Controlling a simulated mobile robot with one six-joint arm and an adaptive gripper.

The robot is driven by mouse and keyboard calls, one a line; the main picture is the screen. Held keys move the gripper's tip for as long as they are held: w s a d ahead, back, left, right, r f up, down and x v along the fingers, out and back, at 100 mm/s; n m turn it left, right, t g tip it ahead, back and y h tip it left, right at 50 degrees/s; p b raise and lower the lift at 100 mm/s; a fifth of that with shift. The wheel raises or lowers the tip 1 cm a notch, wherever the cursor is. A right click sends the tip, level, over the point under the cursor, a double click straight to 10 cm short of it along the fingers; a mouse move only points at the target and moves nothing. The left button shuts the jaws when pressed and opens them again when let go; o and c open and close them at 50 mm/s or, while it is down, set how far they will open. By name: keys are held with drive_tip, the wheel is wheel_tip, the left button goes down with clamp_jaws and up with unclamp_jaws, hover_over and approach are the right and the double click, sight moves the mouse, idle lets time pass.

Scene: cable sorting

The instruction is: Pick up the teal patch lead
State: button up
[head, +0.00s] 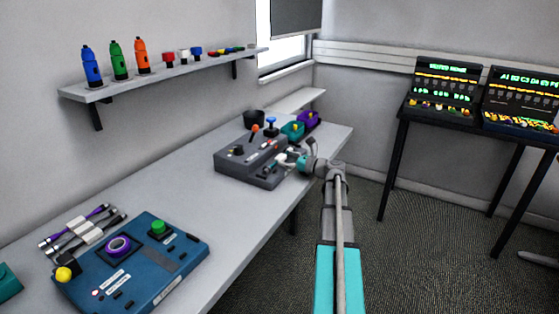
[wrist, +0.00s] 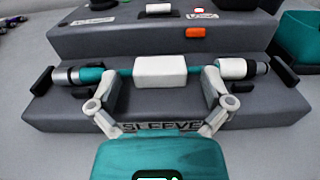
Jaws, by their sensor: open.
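The teal patch lead (wrist: 122,72) lies across the lower step of a grey stepped console in the wrist view. It has a white block (wrist: 160,70) at its middle, a grey-and-black connector at the left end and a white-and-black one at the right. Black holders stand by both ends. My gripper (wrist: 160,87) is open, its two fingers on either side of the white block. I cannot tell whether the fingers touch the lead. In the head view my gripper (head: 297,163) is at the console's right side and hides most of the lead.
The grey console (head: 235,160) carries an orange-topped lever and a label reading "SLEEVE". Teal (head: 293,130) and purple (head: 308,119) bins and a dark cup (head: 254,119) stand behind it. A blue console (head: 135,260) is at the near left. The bench between the consoles is clear.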

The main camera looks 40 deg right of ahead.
drive_tip(key=shift+w+a, duration=0.15)
drive_tip(key=shift+w, duration=0.2)
idle(0.3)
drive_tip(key=c, duration=1.1)
drive_tip(key=shift+r, duration=0.15)
wheel_tip(320, 180, up, 3)
drive_tip(key=p, duration=0.2)
drive_tip(key=shift+f+p, duration=0.2)
drive_tip(key=shift+p, duration=0.2)
drive_tip(key=s+a+r+p, duration=0.2)
drive_tip(key=s+r+p, duration=0.3)
drive_tip(key=s, duration=0.1)
drive_tip(key=s+a+r+p, duration=0.3)
drive_tip(key=s+r+p, duration=0.2)
drive_tip(key=s, duration=0.2)
drive_tip(key=shift+a, duration=0.25)
